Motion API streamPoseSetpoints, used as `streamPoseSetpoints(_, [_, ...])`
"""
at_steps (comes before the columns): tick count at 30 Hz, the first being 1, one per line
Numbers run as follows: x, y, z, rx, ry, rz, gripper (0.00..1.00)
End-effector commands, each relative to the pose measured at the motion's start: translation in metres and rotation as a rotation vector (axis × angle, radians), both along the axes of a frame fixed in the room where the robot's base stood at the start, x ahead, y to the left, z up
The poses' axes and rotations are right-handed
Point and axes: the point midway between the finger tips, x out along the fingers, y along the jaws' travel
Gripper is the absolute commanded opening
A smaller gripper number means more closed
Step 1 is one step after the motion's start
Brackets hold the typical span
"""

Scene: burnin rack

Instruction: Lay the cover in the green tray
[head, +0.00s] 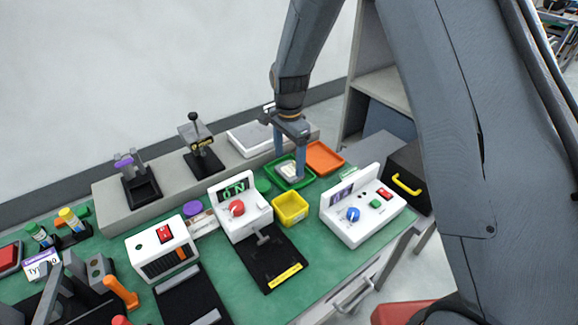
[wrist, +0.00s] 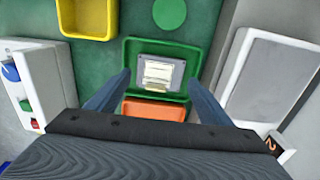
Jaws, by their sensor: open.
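The cover, a small grey square piece with a whitish middle (head: 290,171), lies inside the green tray. In the wrist view the cover (wrist: 160,72) lies flat on the floor of the green tray (wrist: 131,60). My gripper (head: 288,163) is open, pointing down over the tray, with its blue-grey fingers (wrist: 160,88) on either side of the cover and apart from it.
The orange tray (head: 323,158) adjoins the green one. A yellow bin (head: 290,208), a white box with a blue knob (head: 353,214) and a white box with a red knob (head: 237,208) stand nearby. A light grey flat-topped unit (head: 250,138) stands on the raised ledge behind.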

Motion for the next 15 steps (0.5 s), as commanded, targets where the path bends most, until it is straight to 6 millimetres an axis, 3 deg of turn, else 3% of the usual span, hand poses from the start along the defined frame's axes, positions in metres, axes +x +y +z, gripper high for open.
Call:
streamPoseSetpoints(9, [0.001,0.000,0.060,0.001,-0.004,0.000,0.74])
streamPoseSetpoints(15, [0.001,0.000,0.082,0.000,-0.002,0.000,0.74])
